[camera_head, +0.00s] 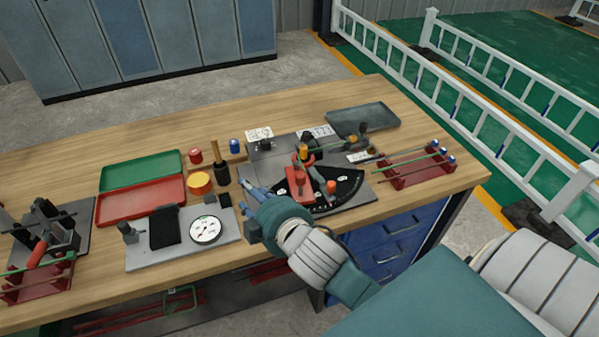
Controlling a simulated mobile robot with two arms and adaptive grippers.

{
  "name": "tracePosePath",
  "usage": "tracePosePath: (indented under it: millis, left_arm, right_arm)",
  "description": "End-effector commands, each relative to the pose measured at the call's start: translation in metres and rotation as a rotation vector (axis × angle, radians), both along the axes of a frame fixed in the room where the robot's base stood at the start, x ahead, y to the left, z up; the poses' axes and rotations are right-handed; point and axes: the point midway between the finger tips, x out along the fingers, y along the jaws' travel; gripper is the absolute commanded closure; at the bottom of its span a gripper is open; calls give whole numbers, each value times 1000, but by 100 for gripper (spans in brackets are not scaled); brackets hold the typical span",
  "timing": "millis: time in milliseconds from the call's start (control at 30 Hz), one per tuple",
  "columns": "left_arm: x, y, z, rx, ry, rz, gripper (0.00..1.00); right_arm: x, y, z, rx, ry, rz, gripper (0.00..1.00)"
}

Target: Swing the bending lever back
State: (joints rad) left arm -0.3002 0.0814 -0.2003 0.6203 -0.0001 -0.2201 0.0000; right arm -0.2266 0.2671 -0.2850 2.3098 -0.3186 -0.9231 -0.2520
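The bending fixture stands on a grey plate (358,198) at the right half of the workbench. It has a black fan-shaped scale (345,190) with white marks and a red block (299,186). A short grey bar (317,176), which looks like the bending lever, lies over the scale near an orange-red knob (331,187). A thin green rod (335,149) runs across the back of the fixture. My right gripper (256,196) is just left of the fixture, apart from the lever; its fingers are small and partly hidden by the wrist. My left gripper is out of view.
A red rack (415,174) with several rods stands right of the fixture. A gauge plate (150,255) and green (140,170) and red (140,201) trays lie left. A grey tray (363,119) is behind. A black-and-wood tool (219,163) stands upright near the gripper.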

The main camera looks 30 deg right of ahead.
Motion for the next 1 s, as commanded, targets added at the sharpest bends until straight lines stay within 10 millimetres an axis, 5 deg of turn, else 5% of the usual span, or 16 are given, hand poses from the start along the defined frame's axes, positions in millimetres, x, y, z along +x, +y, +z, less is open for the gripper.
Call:
tracePosePath:
  millis: [200, 300, 400, 567, 667, 767, 800, 867, 1000]
  left_arm:
    - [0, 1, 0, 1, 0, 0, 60]
    - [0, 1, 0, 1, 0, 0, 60]
    - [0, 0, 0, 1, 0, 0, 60]
    - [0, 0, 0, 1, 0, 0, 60]
    - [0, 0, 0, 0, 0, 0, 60]
    - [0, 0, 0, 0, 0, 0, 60]
    - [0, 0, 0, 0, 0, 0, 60]
    - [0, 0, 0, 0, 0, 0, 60]
    - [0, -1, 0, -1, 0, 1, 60]
  right_arm:
    - [62, 57, 141, -372, -511, 245, 60]
    - [62, 108, 211, -633, -814, 396, 60]
    - [42, 163, 253, -911, -1102, 549, 60]
    - [-3, 232, 255, -1379, -1515, 818, 60]
    - [-23, 248, 219, -1674, -1729, 1020, 60]
    - [-28, 234, 169, -1955, -1890, 1270, 60]
    - [-26, 220, 149, 2049, 1928, -1381, 60]
    - [-20, 188, 120, 1914, 1724, -1379, 60]
    - [3, 79, 79, 1601, 1293, -1433, 60]
